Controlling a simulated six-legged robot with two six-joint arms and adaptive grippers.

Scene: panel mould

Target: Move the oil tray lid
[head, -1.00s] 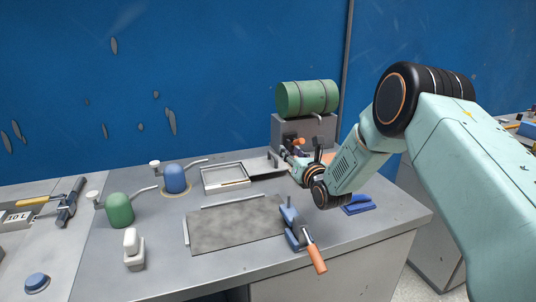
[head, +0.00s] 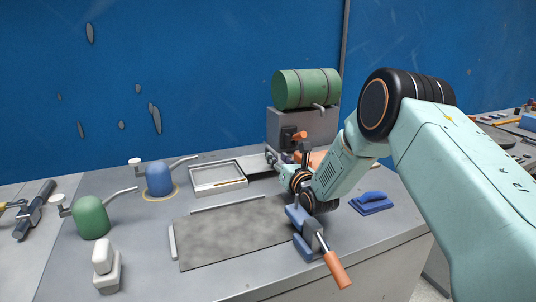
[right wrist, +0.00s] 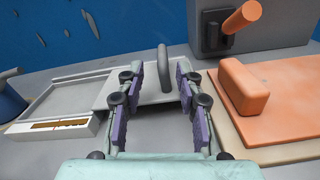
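The oil tray lid shows in the right wrist view as a flat grey plate with an upright rounded grey handle (right wrist: 163,66). The shallow pale oil tray (right wrist: 62,97) lies to its left; it also shows in the head view (head: 218,187), with the lid at its right side, partly hidden by my right arm. My right gripper (right wrist: 160,95) is open, its purple-padded fingers on either side of the handle's line, with a visible gap to each side. I see no contact with the handle. My left gripper is not in view.
A grey stand with a green drum (head: 308,88) is behind. A blue clamp with an orange handle (head: 318,240), a blue float (head: 371,202) and oil cans (head: 159,179) stand around a grey plate (head: 235,232).

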